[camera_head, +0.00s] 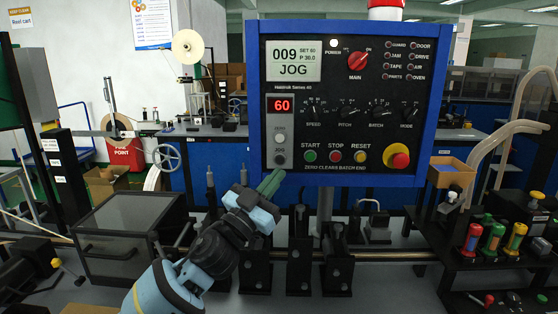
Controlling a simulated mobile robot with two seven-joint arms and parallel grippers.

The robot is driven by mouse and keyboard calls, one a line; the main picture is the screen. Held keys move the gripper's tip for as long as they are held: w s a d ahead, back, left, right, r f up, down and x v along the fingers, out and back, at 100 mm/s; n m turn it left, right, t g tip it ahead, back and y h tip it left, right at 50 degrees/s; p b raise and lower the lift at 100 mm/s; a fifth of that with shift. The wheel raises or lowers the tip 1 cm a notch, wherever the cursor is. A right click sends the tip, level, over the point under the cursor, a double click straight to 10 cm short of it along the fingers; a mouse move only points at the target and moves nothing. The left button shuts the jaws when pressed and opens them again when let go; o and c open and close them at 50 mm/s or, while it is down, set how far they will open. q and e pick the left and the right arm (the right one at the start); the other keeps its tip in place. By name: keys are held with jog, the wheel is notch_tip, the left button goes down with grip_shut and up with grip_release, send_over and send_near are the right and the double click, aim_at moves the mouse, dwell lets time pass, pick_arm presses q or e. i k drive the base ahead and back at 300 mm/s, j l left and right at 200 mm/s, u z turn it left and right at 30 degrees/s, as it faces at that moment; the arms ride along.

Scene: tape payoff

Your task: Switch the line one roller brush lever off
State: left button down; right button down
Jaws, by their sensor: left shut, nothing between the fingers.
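No lever in view has a label I can read as line one roller brush, so I cannot tell which one it is. Black upright levers stand behind the rail, one left of my gripper (211,188) and one close to it (243,176). The left arm hides part of the bench. My right gripper is not in view.
The panel shows JOG, with green, red and yellow buttons and a red emergency knob (397,156). A dark lidded box (128,225) sits at left. Black brackets (299,250) line the rail.

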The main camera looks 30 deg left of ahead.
aim_at(79, 281)
jog(key=k+j, duration=0.1)
jog(key=k, duration=0.9)
